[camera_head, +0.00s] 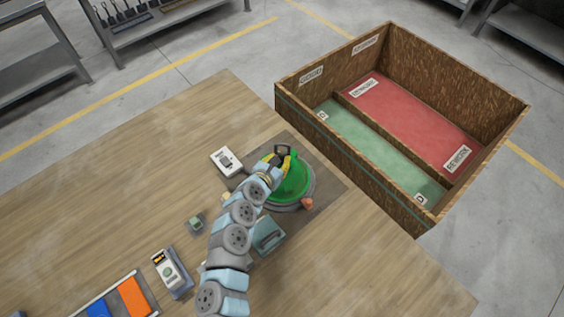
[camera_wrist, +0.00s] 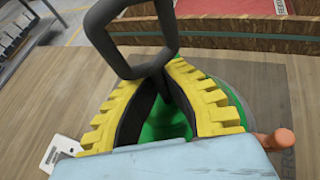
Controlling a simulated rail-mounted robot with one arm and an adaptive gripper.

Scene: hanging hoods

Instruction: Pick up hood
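The green hood (camera_head: 293,184) is at the round grey stand (camera_head: 312,187) on the table. I cannot tell whether it touches the stand. Its dark loop handle (camera_wrist: 105,42) rises above it in the wrist view, and the green body (camera_wrist: 165,122) shows between my fingers. My gripper (camera_wrist: 163,72), with yellow and black fingers, is at the hood's top. The fingertips come together on the stem just under the loop. In the head view my gripper (camera_head: 272,172) covers part of the hood's left side.
A wooden crate (camera_head: 440,215) with green and red compartments stands beyond the table's right edge. An orange knob (camera_head: 307,203) sits at the stand's front. A white device (camera_head: 226,161) and a blue-grey box (camera_head: 268,234) lie close by. Bare table (camera_head: 130,135) spreads left.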

